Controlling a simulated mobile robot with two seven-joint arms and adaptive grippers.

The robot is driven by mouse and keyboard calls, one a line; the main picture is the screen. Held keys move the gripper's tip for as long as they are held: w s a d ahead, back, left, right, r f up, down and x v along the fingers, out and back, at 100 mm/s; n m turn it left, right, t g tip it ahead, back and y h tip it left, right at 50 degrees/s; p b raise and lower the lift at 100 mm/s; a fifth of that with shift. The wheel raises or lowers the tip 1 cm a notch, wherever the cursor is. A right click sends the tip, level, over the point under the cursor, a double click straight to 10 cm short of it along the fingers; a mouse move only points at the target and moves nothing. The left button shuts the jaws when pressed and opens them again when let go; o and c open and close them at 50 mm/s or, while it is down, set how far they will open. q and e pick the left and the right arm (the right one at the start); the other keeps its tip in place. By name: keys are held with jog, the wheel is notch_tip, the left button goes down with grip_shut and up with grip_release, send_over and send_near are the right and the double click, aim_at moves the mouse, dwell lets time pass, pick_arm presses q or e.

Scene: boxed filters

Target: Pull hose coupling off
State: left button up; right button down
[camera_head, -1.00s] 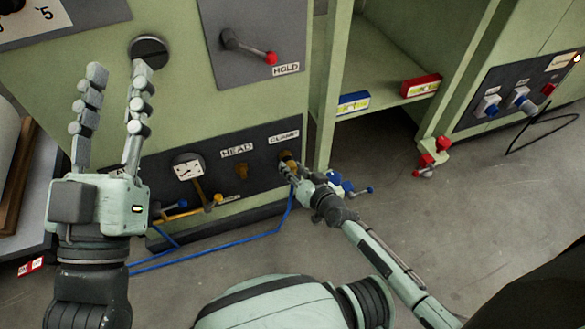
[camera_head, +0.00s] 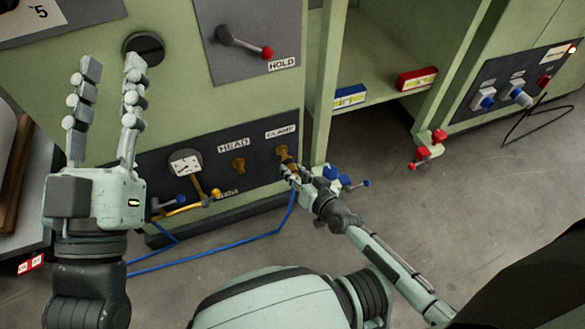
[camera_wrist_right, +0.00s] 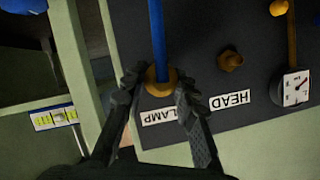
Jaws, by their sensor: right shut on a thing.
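My right gripper (camera_head: 289,172) is shut on the brass hose coupling (camera_wrist_right: 159,83), just in front of the panel's CLAMP position. A blue hose (camera_wrist_right: 157,35) runs from the coupling; it also hangs below the gripper in the head view (camera_head: 284,222). The brass CLAMP fitting (camera_head: 284,152) shows just above the gripper in the head view. In the wrist view the coupling hides it. I cannot tell how wide any gap between them is. My left gripper (camera_head: 105,80) is open and empty, fingers pointing up, in front of the machine at the left.
A bare brass HEAD fitting (camera_head: 238,166), a gauge (camera_head: 186,163) and a yellow-handled valve (camera_head: 215,194) sit left of CLAMP. Blue valves (camera_head: 335,177) stand close right of my right gripper. An open shelf bay holds blue (camera_head: 350,96) and red (camera_head: 417,79) boxes.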

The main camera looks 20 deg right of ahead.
jog(key=s, duration=0.2)
jog(key=shift+s, duration=0.4)
dwell(0.3)
